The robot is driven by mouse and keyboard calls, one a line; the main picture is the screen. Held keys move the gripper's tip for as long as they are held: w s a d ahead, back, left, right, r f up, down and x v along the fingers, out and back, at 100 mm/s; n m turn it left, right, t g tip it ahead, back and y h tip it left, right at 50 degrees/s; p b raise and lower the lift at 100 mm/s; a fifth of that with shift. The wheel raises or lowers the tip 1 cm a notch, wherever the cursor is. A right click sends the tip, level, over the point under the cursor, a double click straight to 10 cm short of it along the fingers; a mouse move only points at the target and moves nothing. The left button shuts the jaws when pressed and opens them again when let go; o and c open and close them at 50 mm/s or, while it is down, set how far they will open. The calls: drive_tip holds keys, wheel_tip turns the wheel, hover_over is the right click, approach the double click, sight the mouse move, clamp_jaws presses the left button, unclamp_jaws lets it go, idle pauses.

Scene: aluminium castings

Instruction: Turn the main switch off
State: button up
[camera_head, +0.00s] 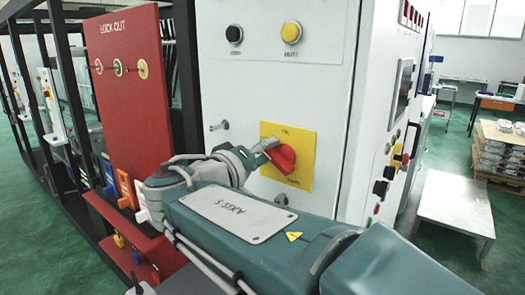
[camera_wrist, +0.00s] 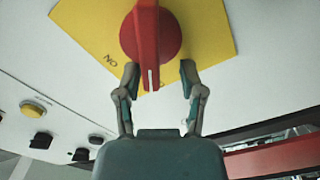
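The main switch is a red rotary knob (camera_head: 281,157) on a yellow plate (camera_head: 303,148) on the front of a white cabinet. In the wrist view the red knob (camera_wrist: 150,42) has a raised handle bar whose end points down toward my gripper, with "ON" lettering beside it on the yellow plate (camera_wrist: 95,30). My gripper (camera_wrist: 160,78) is open, its two fingers on either side of the handle's lower end, with a gap visible on each side. In the head view my gripper (camera_head: 268,143) is beside the knob and partly hidden by my arm.
The white cabinet (camera_head: 275,95) carries a black button (camera_head: 234,34) and a yellow button (camera_head: 291,32) above the switch. A red lockout board (camera_head: 125,85) with tags stands to the left. A grey table (camera_head: 455,205) and stacked castings (camera_head: 500,150) stand at right.

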drive_tip(key=shift+d+r, duration=0.1)
drive_tip(key=shift+d, duration=0.05)
drive_tip(key=v, duration=1.2)
